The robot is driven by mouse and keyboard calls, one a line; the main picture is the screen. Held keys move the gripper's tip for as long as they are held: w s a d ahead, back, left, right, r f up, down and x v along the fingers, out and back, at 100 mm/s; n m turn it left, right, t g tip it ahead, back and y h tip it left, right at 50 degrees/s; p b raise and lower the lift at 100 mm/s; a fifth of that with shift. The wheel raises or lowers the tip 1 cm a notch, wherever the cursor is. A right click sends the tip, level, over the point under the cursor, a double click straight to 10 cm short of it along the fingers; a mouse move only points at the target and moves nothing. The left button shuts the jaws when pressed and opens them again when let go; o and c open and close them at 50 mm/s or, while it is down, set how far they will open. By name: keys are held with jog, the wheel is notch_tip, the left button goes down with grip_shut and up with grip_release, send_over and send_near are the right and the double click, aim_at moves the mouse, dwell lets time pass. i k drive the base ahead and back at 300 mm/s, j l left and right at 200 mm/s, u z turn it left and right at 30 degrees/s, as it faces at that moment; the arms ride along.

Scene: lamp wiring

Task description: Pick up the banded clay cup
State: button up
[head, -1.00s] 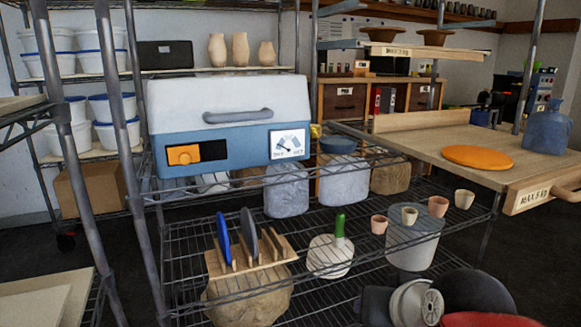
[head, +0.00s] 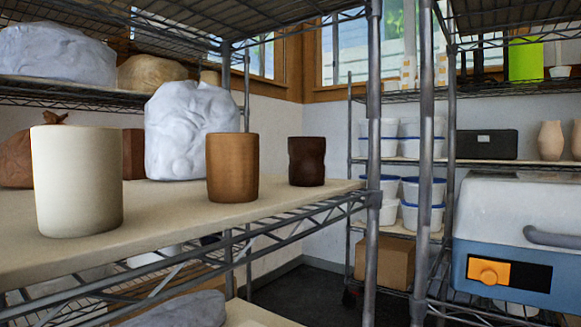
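Three cups stand upright and apart in a row on a light shelf board (head: 155,222). A large cream cup (head: 78,182) is at the left and nearest. A mid-brown cup (head: 232,168) is in the middle. A smaller dark brown cup (head: 307,162) with a slightly waisted side stands towards the right end of the board. I cannot make out clear bands on any of them from here. My gripper is not in view.
A plastic-wrapped white block (head: 192,128) stands behind the cups. Metal rack posts (head: 374,150) rise just right of the board. A blue and white kiln-like box (head: 515,235) sits on the rack at right. Dark floor shows between the racks.

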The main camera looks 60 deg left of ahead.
aim_at(306, 167)
jog(key=i+l+u, duration=0.1)
jog(key=u, duration=2.65)
